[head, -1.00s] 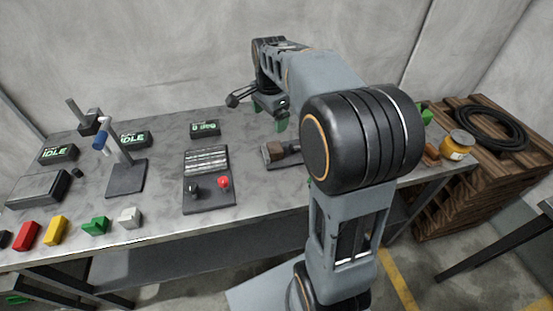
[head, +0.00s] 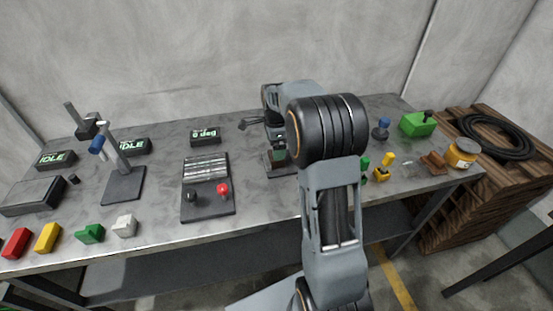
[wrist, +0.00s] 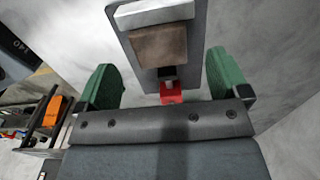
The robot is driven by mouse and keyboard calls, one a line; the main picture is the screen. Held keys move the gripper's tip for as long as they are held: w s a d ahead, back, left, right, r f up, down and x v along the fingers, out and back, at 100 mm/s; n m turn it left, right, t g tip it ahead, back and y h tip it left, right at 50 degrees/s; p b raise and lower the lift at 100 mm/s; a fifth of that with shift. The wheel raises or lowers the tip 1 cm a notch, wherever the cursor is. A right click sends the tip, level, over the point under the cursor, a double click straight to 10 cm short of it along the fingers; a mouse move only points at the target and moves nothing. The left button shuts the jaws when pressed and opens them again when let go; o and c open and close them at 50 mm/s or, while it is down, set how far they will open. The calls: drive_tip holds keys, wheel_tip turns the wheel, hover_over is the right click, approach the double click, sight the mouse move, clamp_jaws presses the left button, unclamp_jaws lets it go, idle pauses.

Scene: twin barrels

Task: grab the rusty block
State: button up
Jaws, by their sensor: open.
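The rusty block (wrist: 158,45) is brown and sits on a dark plate (wrist: 190,12), between a pale bar and a small black and red part, in the wrist view. My gripper (wrist: 162,70) is open, with one green finger on each side of the block and visible gaps on both sides. Whether the fingers are level with the block in height cannot be told. In the head view my gripper (head: 278,154) points down over the plate, and my arm hides most of the block.
A fixture with a red knob (head: 223,188) and black knob stands left of my gripper on the bench. Coloured blocks line the front left.

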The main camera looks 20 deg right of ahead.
drive_tip(key=shift+d+f, duration=0.15)
drive_tip(key=shift+f, duration=2.35)
drive_tip(key=shift+c, duration=0.3)
drive_tip(key=c, duration=1.3)
